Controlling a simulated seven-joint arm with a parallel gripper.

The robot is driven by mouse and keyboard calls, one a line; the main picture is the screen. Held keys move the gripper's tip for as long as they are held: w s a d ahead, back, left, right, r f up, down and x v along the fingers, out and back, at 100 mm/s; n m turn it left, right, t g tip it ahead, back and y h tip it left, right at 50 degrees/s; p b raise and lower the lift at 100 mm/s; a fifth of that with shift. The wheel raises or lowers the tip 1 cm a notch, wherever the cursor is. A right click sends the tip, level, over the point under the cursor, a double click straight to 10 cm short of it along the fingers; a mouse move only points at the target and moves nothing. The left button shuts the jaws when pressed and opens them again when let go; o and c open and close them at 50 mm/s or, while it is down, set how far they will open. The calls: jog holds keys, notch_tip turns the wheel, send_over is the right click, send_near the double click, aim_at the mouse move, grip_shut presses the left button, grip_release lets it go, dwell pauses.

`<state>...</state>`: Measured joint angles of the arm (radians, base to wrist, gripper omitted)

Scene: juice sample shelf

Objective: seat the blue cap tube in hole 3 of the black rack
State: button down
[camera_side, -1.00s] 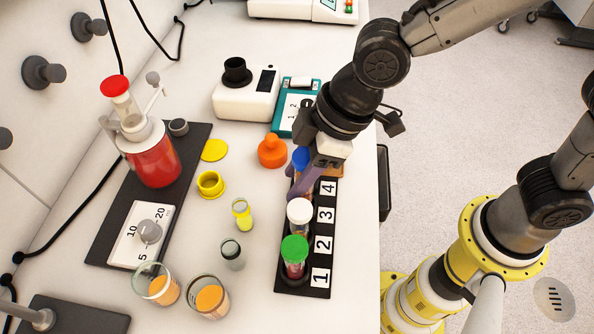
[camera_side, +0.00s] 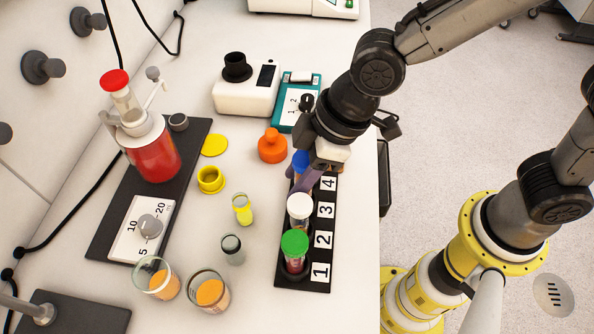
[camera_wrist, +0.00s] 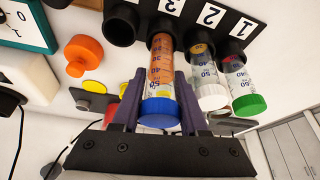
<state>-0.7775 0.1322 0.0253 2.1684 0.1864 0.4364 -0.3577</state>
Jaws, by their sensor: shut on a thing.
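The blue cap tube (camera_wrist: 160,78), with orange contents, is between my gripper's fingers (camera_wrist: 157,97); its blue cap also shows in the side view (camera_side: 300,161). My gripper (camera_side: 306,182) is shut on the tube below its cap. In the wrist view the tube's far end is in line with label 3 and meets the black rack (camera_wrist: 183,24) at that hole. I cannot tell how deep it sits. The rack stands upright on the bench in the side view (camera_side: 318,284). The white cap tube (camera_side: 299,206) is in hole 2 and the green cap tube (camera_side: 294,243) in hole 1.
Hole 4 (camera_wrist: 119,28) is empty. The bench edge is close on the right.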

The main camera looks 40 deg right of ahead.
jog(key=shift+f, duration=1.15)
dwell(0.6)
jog(key=shift+c, duration=1.8)
grip_release()
jog(key=v, duration=1.3)
jog(key=w+d+r+m+t, duration=0.2)
jog(key=d+r, duration=0.2)
jog(key=d, duration=0.4)
jog(key=s+d+f+m+h, duration=0.2)
jog(key=s+d+m, duration=0.2)
jog(key=d, duration=0.4)
jog(key=s+d+f+m+t+h, duration=0.1)
jog(key=s+d+f+m, duration=0.1)
jog(key=s+d+m, duration=0.3)
jog(key=d, duration=0.3)
jog(key=shift+s+d+f+h, duration=0.25)
jog(key=shift+s+d+h, duration=0.1)
jog(key=shift+d+h, duration=0.05)
